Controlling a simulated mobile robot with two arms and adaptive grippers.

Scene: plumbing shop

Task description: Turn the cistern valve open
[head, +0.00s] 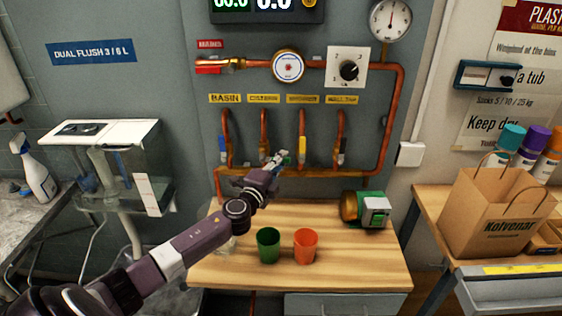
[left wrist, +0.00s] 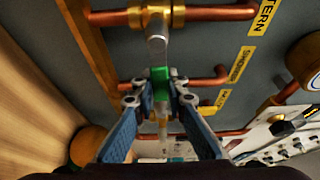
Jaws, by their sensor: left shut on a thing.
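The cistern valve (left wrist: 150,14) is a brass body on a copper pipe under the CISTERN label (head: 263,98). Its lever has a silver root and a green grip (left wrist: 159,74). In the left wrist view the lever points away from the pipe, roughly across it. My left gripper (head: 277,158) is at this valve, and its fingers are shut on the green grip, one on each side; it fills the middle of the left wrist view (left wrist: 161,92). In the head view the gripper hides most of the lever. My right gripper is not in view.
On the bench below stand a green cup (head: 268,246), an orange cup (head: 306,246) and a green pump (head: 371,210). A copper pipe (head: 395,115) frames the right side.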

